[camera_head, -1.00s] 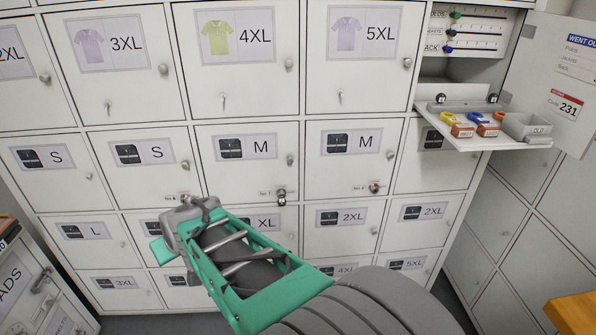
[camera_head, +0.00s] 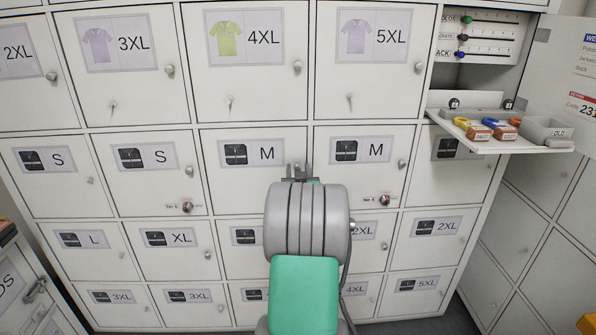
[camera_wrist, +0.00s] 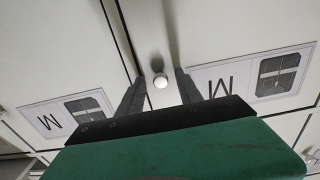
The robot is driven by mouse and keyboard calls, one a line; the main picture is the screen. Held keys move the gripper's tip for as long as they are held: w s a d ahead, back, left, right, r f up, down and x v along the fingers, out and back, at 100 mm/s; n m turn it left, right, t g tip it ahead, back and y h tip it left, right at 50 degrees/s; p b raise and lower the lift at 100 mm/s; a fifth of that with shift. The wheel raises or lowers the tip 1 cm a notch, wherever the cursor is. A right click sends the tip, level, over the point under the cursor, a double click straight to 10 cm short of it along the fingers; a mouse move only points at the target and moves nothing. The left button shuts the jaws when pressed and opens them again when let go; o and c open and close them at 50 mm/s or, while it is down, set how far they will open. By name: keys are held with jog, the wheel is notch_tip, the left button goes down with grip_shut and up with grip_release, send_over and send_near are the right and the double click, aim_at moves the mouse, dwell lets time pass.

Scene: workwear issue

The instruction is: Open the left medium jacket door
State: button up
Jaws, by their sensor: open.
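The left medium jacket door (camera_head: 228,184) is white, with a jacket picture and an "M" label; it looks shut flush with its neighbours. My gripper (camera_head: 299,170) is at this door's right edge in the head view, in front of its round knob, which the gripper hides there. In the wrist view, which is upside down, the silver knob (camera_wrist: 160,80) shows between the fingers of my open gripper (camera_wrist: 160,88). I cannot tell whether the fingers touch it. My arm hides the lower part of the door's right side.
The right M door (camera_head: 350,183) is shut beside it, with its own knob (camera_head: 402,165). At the upper right, a fold-down shelf (camera_head: 470,141) juts out, holding small boxes and a grey bin (camera_head: 548,130). An open door (camera_head: 570,75) stands beside it.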

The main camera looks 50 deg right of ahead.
jog(key=shift+c, duration=0.2)
grip_shut()
dwell(0.3)
dwell(1.0)
